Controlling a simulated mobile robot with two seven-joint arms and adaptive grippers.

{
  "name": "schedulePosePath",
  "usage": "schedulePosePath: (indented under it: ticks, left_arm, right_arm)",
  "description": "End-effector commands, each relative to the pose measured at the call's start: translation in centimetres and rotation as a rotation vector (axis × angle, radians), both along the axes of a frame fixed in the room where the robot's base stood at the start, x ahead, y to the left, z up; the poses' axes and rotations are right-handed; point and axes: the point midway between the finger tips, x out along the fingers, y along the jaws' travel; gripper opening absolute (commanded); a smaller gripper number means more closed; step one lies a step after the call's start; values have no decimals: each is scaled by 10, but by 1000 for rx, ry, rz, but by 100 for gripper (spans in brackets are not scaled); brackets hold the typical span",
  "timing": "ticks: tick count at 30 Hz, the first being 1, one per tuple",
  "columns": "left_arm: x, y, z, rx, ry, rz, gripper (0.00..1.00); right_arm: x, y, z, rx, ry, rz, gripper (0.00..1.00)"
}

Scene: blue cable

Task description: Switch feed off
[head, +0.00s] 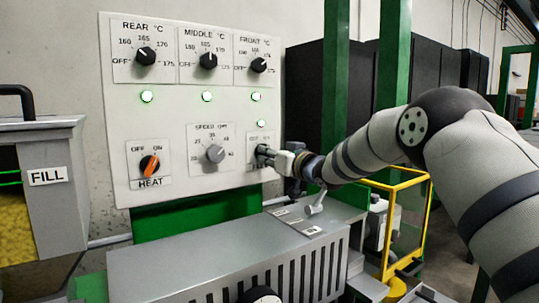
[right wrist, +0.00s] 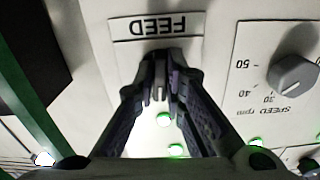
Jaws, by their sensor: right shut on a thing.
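The white FEED switch plate (head: 257,138) is at the lower right of the control panel, with a green light (head: 261,124) lit just above it. My right gripper (head: 268,154) reaches in from the right and covers most of the plate, including the knob and part of the lettering. In the right wrist view the FEED label (right wrist: 157,27) shows upside down. There my right gripper (right wrist: 160,85) has its fingers closed on both sides of the grey feed knob (right wrist: 160,92). Which way the knob points is hard to tell. My left gripper is not in view.
The SPEED knob (head: 215,153) is just left of the feed plate; the orange HEAT switch (head: 150,165) is farther left. Three temperature dials sit above, including FRONT (head: 259,65). A grey machine housing (head: 190,262) with a small lever (head: 315,203) lies below the panel.

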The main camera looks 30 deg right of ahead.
Motion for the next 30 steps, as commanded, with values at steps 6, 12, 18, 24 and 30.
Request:
schedulePosePath:
  ticks: [6,12,18,24,30]
  left_arm:
    - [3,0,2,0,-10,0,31]
    - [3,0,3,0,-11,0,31]
    - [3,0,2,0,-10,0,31]
    - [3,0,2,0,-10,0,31]
    - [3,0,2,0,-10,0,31]
  right_arm:
    - [0,0,-1,-198,-26,1,0]
    - [1,-1,-2,-362,-47,1,0]
    - [1,-2,-1,-485,-65,1,0]
    - [1,-3,-1,-564,-76,0,0]
    - [1,-3,-1,-602,-81,0,0]
